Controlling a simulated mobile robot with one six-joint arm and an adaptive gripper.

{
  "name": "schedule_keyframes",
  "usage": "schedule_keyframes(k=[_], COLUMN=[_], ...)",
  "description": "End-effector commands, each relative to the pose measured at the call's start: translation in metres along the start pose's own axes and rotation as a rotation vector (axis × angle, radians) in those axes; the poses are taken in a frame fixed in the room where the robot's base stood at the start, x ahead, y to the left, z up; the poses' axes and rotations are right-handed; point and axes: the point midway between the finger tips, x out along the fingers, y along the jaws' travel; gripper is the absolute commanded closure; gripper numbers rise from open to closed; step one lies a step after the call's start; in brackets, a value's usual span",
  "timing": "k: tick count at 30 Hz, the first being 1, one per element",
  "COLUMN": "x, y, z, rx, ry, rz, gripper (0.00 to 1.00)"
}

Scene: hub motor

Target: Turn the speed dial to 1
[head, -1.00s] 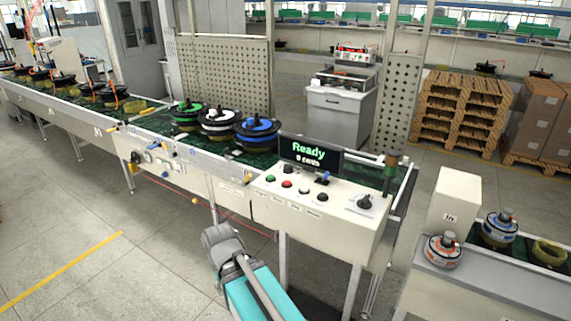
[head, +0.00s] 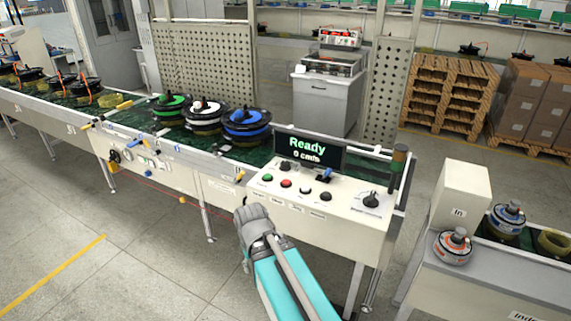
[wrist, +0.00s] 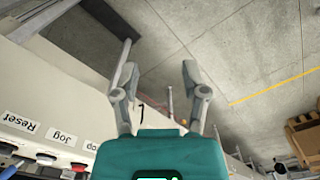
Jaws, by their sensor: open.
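The speed dial (head: 371,199) is a black knob on the right end of the pale control panel (head: 340,212). Its pointer and scale are too small to read. The display (head: 308,151) behind the panel reads "Ready" and "0 cm/s". My gripper (wrist: 158,72) is open and empty, with two grey fingers apart over the floor in the wrist view. In the head view its end is in front of the panel's left part, left of and well apart from the dial. The dial does not show in the wrist view.
A green button (head: 268,177), a red button (head: 286,183) and two black buttons sit left of the dial. A blue lever (head: 325,175) stands near the display. A signal post (head: 398,165) rises behind the dial. Hub motors (head: 246,127) stand on the conveyor.

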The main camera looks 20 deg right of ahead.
Motion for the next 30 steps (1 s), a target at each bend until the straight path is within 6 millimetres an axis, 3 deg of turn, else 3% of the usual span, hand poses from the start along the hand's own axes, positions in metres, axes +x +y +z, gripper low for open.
schedule_keyframes(k=[4,6,8,14,17,23,30], x=[0.0,0.0,-0.002,-0.015,-0.029,-0.067,-0.116], y=[0.0,0.0,0.001,0.013,0.033,0.091,0.183], z=[0.0,-0.001,-0.003,-0.037,-0.072,-0.168,-0.285], rx=[0.0,0.0,0.001,0.01,0.021,0.051,0.089], ry=[0.0,0.0,0.002,0.03,0.06,0.153,0.281], rz=[0.0,0.0,0.0,-0.006,-0.011,-0.015,-0.004], gripper=[0.43,0.3,0.29,0.29,0.29,0.29,0.29])
